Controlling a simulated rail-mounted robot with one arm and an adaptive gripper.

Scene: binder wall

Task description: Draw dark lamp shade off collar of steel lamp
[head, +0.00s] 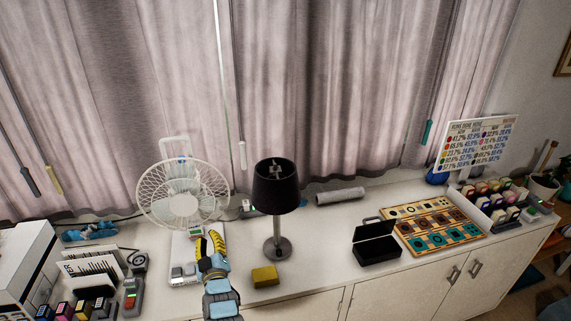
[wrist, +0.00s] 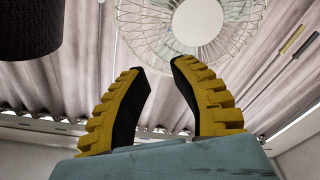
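The dark lamp shade (head: 276,190) sits on top of the steel lamp (head: 277,226), which stands upright on the white cabinet top. In the wrist view part of the shade (wrist: 38,28) shows at the upper left corner. My gripper (head: 208,236) is to the left of the lamp, in front of the white fan, lower than the shade and apart from it. In the wrist view my gripper (wrist: 162,67) has its two yellow-and-black fingers apart with nothing between them. The collar is mostly hidden by the shade; a small light part shows inside its open top.
The white fan (head: 183,196) stands behind my gripper. A yellow block (head: 264,276) lies in front of the lamp. To the right are a grey roll (head: 340,196), an open black box (head: 377,246) and an orange tray (head: 430,226). Some bare cabinet top lies right of the lamp.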

